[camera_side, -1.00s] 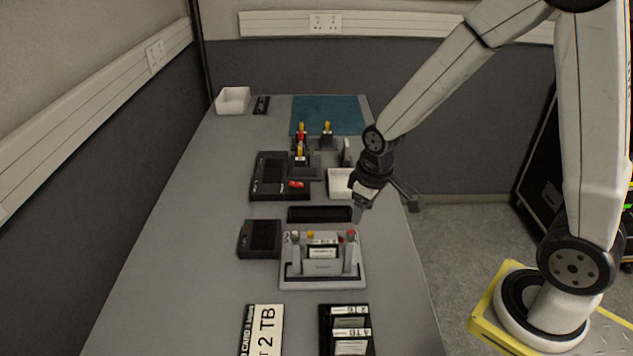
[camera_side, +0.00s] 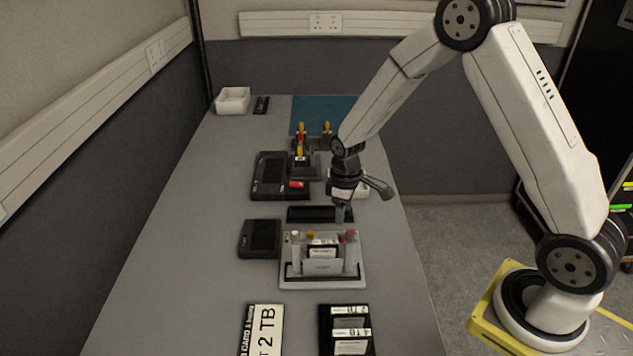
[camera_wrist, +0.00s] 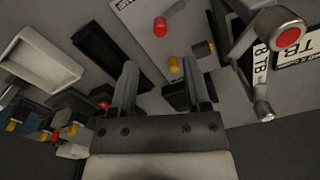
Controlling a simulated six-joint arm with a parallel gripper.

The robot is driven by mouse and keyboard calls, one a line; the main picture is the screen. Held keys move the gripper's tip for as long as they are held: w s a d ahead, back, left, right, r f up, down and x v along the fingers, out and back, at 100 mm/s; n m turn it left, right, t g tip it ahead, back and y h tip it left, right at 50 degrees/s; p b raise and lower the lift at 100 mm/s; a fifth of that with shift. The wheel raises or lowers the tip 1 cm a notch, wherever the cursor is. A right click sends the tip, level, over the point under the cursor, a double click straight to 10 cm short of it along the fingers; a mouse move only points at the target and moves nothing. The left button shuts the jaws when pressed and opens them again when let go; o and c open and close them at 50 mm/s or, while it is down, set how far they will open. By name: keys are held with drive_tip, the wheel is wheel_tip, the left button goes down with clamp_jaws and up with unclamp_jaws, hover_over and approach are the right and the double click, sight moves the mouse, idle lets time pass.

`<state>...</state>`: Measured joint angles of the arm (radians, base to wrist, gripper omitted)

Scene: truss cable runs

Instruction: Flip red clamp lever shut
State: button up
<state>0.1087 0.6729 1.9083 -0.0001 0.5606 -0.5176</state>
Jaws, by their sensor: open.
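A light-grey fixture (camera_side: 352,282) stands on the bench in the side view, with upright grey posts and a card cradle between them. A red tip (camera_side: 351,234) tops its right post, and a yellow tip (camera_side: 310,235) shows near its back edge. In the wrist view a metal post with a red end (camera_wrist: 290,37) is at upper right, and a red cylinder (camera_wrist: 160,27) and a yellow knob (camera_wrist: 173,63) are above my fingers. I cannot tell which red part is the clamp lever. My gripper (camera_side: 341,215) is open and empty, just behind the fixture; it also shows in the wrist view (camera_wrist: 162,75).
A black slotted block (camera_side: 305,214) lies behind the fixture. A dark box (camera_side: 257,240) is left of it, and card holders (camera_side: 346,335) are in front. Red and yellow levers (camera_side: 301,135) stand farther back. The bench's left side is clear.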

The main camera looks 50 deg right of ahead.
drive_tip(key=shift+f, duration=3.8)
clamp_jaws()
